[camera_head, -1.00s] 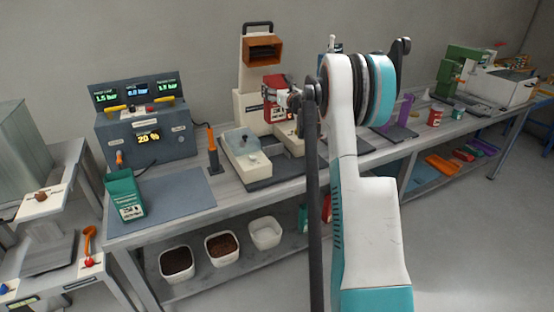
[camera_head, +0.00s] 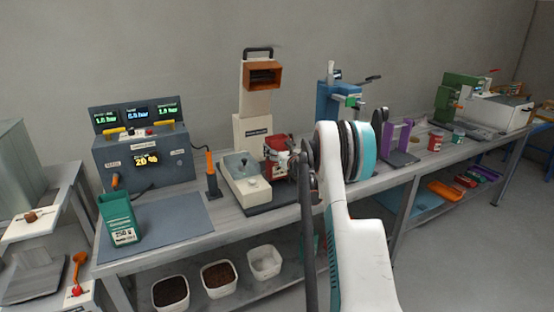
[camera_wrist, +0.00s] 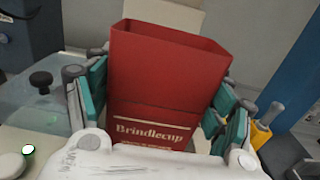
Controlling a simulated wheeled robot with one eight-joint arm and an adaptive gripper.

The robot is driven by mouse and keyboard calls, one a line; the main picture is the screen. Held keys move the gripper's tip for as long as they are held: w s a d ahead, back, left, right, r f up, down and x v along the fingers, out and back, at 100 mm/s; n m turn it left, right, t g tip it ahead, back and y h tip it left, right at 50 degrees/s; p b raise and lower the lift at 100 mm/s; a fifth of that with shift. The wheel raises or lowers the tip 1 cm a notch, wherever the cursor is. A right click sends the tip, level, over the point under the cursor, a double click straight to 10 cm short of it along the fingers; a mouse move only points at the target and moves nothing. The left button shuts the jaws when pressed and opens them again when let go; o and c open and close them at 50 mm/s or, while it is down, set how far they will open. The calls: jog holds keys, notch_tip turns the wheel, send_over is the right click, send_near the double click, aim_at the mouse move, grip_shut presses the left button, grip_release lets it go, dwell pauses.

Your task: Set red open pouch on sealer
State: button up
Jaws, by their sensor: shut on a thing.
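The red pouch (camera_head: 277,148) is upright with its wide mouth open. In the wrist view the red pouch (camera_wrist: 165,85) shows pale "Brindlecup" lettering on its near side. My gripper (camera_head: 286,161) is shut on it; in the wrist view the teal finger pads of my gripper (camera_wrist: 160,100) press on both its sides. The pouch is low in front of the beige column machine (camera_head: 252,130), over the right part of its dark base (camera_head: 285,197). Whether its bottom touches anything is hidden. I cannot tell for certain which machine is the sealer; the blue lever machine (camera_head: 335,100) stands to the right.
A beige unit with a clear lid (camera_head: 245,172) is just left of the pouch. An orange-handled tool (camera_head: 211,172) stands further left. A green pouch (camera_head: 119,218) is on the grey mat (camera_head: 185,215). A purple stand (camera_head: 399,143) and a red tub (camera_head: 435,141) are to the right.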

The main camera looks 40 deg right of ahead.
notch_tip(320, 180, down, 4)
jog(key=shift+b, duration=0.65)
jog(key=shift+r, duration=0.1)
jog(key=o, duration=0.4)
jog(key=shift+f, duration=0.2)
jog(key=shift+c, duration=0.2)
jog(key=o, duration=0.4)
jog(key=shift+o, duration=0.2)
jog(key=shift+r, duration=0.1)
